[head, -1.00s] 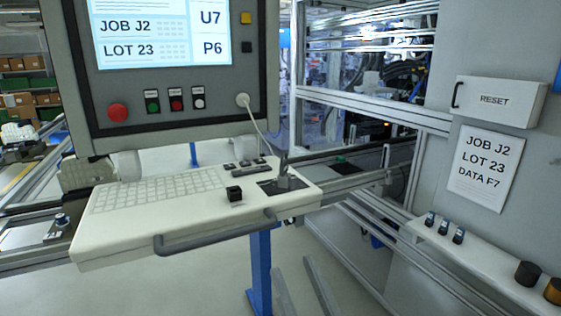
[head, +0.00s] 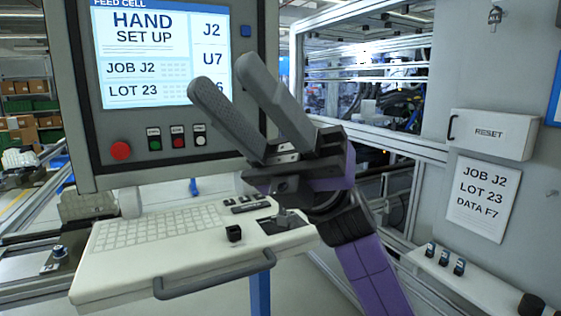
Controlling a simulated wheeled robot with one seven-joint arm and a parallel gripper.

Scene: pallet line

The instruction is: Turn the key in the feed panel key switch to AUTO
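The feed panel (head: 62,70) is a grey housing with a screen (head: 150,50) reading FEED CELL, HAND SET UP, JOB J2 and LOT 23. A small metal key-like piece (head: 494,15) shows high on the grey cabinet wall at the right, cut close by the top edge. I cannot tell from here whether it is the key switch or which way it points. No AUTO mark is readable. My gripper (head: 226,76) is raised in front of the panel's right side, fingers apart and empty. It hides the panel's lower right corner.
Below the screen are a red button (head: 120,150) and several small buttons. A white keyboard shelf (head: 110,285) with a grey handle juts out in front. At the right are a RESET box (head: 490,133), a paper sheet (head: 482,200) and a ledge (head: 480,285) with small switches.

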